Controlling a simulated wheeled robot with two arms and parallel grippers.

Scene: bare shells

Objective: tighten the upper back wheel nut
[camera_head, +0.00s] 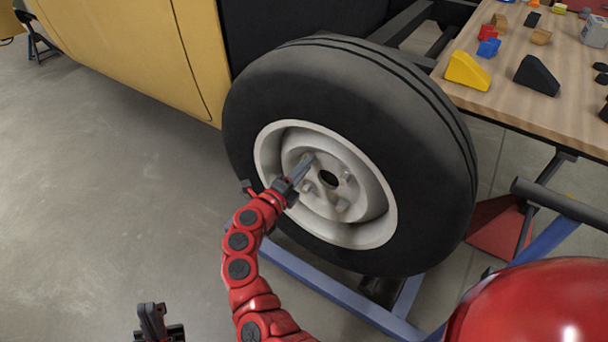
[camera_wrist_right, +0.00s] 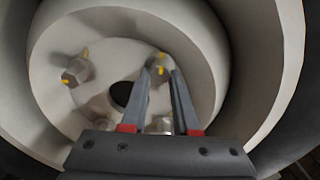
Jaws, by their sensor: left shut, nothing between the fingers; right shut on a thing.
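The wheel (camera_head: 350,105) has a black tire and a pale rim (camera_head: 268,150) with a dark centre hole (camera_head: 328,178). My right gripper (camera_head: 306,162) reaches into the rim and is shut on the upper left wheel nut in the head view. In the right wrist view its fingers (camera_wrist_right: 165,75) close around that nut (camera_wrist_right: 158,63), which carries yellow marks. Another nut (camera_wrist_right: 76,71) with a yellow mark sits to the left, and one more (camera_wrist_right: 160,124) shows between the fingers lower down. My left gripper (camera_head: 150,318) is shut and empty at the bottom left, away from the wheel.
A yellow vehicle body (camera_head: 140,50) stands behind the wheel. A wooden table (camera_head: 560,100) at the right holds a yellow wedge (camera_head: 467,70), a black wedge (camera_head: 537,75) and small blocks. A blue frame (camera_head: 340,295) lies below the wheel. The floor at the left is clear.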

